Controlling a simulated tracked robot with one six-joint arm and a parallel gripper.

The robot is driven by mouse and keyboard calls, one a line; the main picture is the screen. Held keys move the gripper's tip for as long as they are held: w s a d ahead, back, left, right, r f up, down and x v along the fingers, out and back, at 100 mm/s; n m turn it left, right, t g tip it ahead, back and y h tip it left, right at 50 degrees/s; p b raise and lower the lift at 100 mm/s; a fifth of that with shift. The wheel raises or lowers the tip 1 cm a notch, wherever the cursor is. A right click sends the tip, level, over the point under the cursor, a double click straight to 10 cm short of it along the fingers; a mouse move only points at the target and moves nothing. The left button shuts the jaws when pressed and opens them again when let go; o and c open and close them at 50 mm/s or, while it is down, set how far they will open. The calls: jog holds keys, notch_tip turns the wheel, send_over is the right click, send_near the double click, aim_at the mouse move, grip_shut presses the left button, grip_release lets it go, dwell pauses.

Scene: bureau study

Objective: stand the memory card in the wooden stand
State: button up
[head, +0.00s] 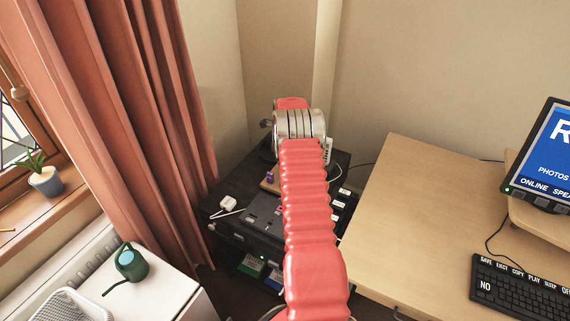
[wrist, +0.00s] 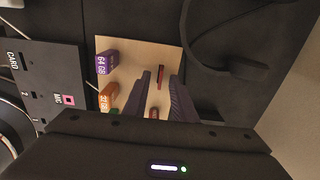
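The wooden stand (wrist: 120,45) is a light tan block on the black surface in the wrist view; in the head view only its left edge (head: 268,185) shows beside my arm. A purple card (wrist: 107,62) marked 64 GB, an orange card (wrist: 110,90) and a green one stand along its left side. A thin dark-red piece (wrist: 160,77) shows over the stand between my fingertips; I cannot tell whether it is a card or a slot. Another reddish piece (wrist: 153,113) lies lower. My gripper (wrist: 161,80) is over the stand, its two dark fingers apart. The head view hides the fingers.
A dark panel (wrist: 40,85) with labelled card and mic ports lies left of the stand. A black cable (wrist: 190,40) loops on the right. In the head view, a white adapter (head: 228,203) sits on the black unit. A desk (head: 410,220) with a keyboard (head: 520,290) stands right.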

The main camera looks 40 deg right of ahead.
notch_tip(320, 180, up, 14)
jog(key=shift+f, duration=0.15)
dwell(0.5)
dwell(0.5)
